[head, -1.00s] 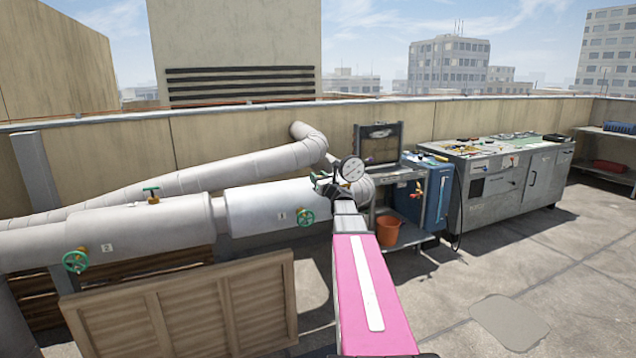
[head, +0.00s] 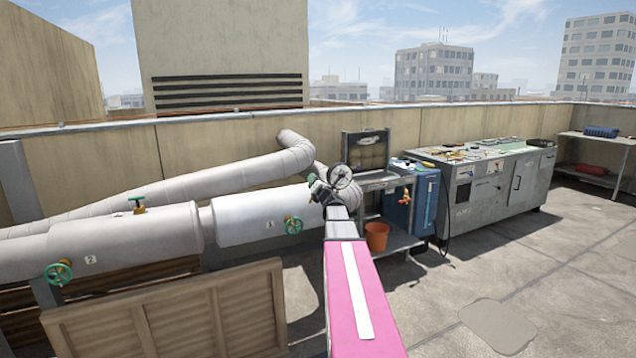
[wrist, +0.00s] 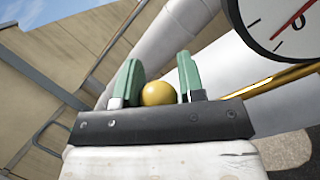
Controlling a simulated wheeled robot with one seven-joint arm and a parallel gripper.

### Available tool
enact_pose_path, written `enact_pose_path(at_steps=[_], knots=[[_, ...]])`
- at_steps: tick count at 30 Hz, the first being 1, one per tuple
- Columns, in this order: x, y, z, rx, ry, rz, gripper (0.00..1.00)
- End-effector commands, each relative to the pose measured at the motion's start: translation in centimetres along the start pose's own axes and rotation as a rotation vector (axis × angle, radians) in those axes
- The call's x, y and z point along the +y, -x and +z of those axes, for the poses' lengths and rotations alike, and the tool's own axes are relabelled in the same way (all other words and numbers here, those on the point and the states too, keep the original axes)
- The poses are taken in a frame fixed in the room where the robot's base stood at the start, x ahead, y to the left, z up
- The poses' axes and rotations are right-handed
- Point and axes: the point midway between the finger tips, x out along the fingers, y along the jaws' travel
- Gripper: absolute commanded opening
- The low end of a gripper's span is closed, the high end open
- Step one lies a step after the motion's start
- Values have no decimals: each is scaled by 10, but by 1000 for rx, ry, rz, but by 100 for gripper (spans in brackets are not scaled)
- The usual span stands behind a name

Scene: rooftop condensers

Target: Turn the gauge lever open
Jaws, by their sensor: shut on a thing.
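The round white-faced gauge (head: 340,176) stands at the right end of the white pipe in the head view. Part of its dial, with a red mark, shows at the top right of the wrist view (wrist: 288,25). My gripper (wrist: 158,85) has its two green fingers on either side of a round yellow knob (wrist: 158,94), which looks like the end of the gauge lever.
Green handwheels (head: 293,225) sit on the white pipes (head: 262,216) at left. A wooden louvred panel (head: 170,318) stands in front of them. Right of my arm are an orange bucket (head: 376,237) on a cart, a blue cabinet (head: 424,205) and a grey workbench (head: 490,195). Floor at lower right is clear.

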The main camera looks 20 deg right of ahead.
Motion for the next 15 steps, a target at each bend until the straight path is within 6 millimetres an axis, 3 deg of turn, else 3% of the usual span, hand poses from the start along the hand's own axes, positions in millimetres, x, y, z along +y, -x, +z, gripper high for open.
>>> enact_pose_path(at_steps=[12, 13, 15], knots=[[0, 0, 1, -4, -15, 0, 0], [0, 0, 1, -4, -16, -1, 42], [0, 0, 1, -4, -15, -1, 60]])
